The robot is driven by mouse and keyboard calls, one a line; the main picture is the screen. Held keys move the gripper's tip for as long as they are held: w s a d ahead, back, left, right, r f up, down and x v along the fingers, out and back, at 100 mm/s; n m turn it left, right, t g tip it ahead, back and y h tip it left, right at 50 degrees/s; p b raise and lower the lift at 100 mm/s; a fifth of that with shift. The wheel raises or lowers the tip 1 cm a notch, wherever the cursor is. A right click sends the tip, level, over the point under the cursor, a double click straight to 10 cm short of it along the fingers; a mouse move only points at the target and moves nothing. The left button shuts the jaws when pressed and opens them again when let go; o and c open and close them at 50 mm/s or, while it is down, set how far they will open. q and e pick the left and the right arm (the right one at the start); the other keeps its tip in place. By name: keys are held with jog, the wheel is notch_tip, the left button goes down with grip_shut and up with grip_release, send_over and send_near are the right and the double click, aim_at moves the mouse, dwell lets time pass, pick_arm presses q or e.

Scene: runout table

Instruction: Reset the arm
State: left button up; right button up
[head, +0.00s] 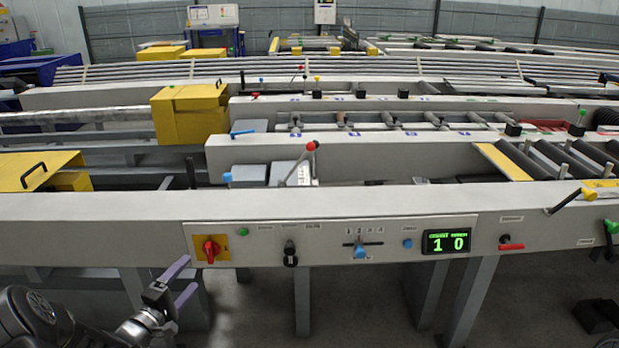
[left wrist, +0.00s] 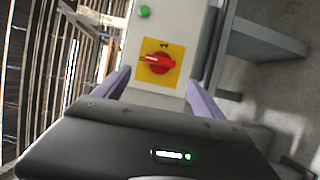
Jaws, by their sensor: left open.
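My left gripper (head: 181,282) is at the lower left in the head view, in front of the table's front panel. Its two purple fingers are apart with nothing between them. In the left wrist view the open fingers (left wrist: 157,92) frame a red rotary switch (left wrist: 158,63) on a yellow plate, apart from it. The same red switch (head: 210,249) sits at the left of the front panel in the head view. My right gripper is not in view.
The long grey front panel (head: 350,205) spans the head view. Table legs (head: 302,300) stand below, with open floor between.

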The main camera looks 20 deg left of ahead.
pick_arm(q)
jog(key=s+f+m+g+y, duration=0.3)
jog(key=f+m+g, duration=0.15)
jog(key=f, duration=0.65)
jog(key=s+d+f+m+g+h+p, duration=0.1)
jog(key=s+d+f+g+p, duration=0.15)
jog(key=d, duration=0.35)
jog(key=s+d+f+m+g+h+p, duration=0.1)
jog(key=s+d+f+m, duration=0.1)
jog(key=d+f, duration=0.3)
jog(key=s+d+r+m+g+h+p, duration=0.1)
jog(key=s+d+m+g+p, duration=0.1)
jog(key=s+d, duration=0.5)
jog(key=s+d+r+m+g+h+p, duration=0.1)
jog(key=s+d, duration=0.5)
jog(key=d, duration=0.8)
jog(key=s+d+r+m+g+h+p, duration=0.2)
jog(key=s+d+r+m+g+p, duration=0.1)
jog(key=d, duration=0.8)
jog(key=s+m+g+p, duration=0.1)
jog(key=s+m+g, duration=0.1)
jog(key=s+g, duration=0.1)
jog(key=shift+s+d+p, duration=0.3)
jog(key=shift+s+p, duration=0.1)
jog(key=shift+s, duration=0.4)
